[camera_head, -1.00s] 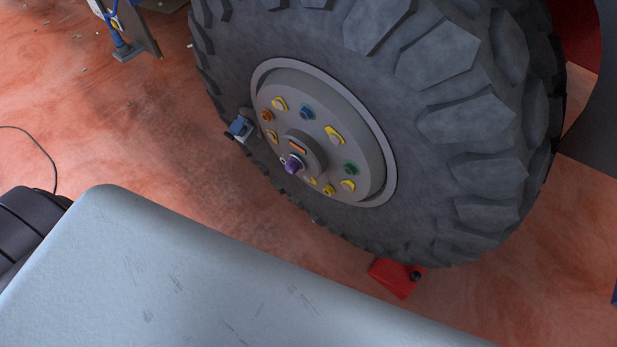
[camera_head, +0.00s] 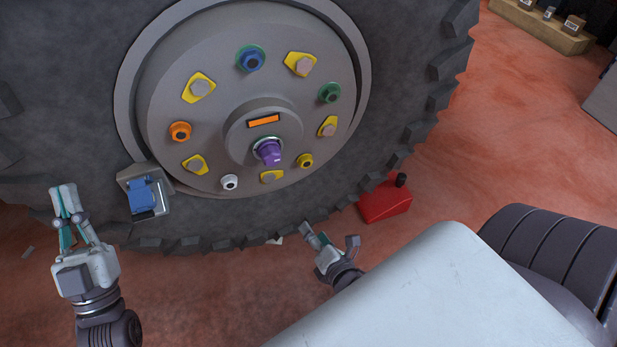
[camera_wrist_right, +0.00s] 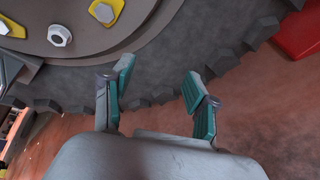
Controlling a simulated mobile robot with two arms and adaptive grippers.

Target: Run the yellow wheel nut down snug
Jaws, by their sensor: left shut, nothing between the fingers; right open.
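The yellow wheel nut (camera_head: 305,160) sits at the lower right of the grey wheel hub (camera_head: 165,100) in the head view. How far it is threaded on cannot be told. My right gripper (camera_head: 331,236) is open and empty, below the nut and apart from it, in front of the tyre's lower edge. Its spread fingers also show in the right wrist view (camera_wrist_right: 160,80), with nothing between them; the yellow nut is not visible there. My left gripper (camera_head: 64,188) is shut and empty, left of the hub and well away from the nut.
Blue, green, orange and white (camera_head: 229,182) nuts and several yellow pointed tabs ring the hub. A purple piece (camera_head: 269,152) sticks out near its centre. A grey box with a blue part (camera_head: 143,193) is at the hub's lower left. A red can-like object (camera_head: 384,203) stands on the floor.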

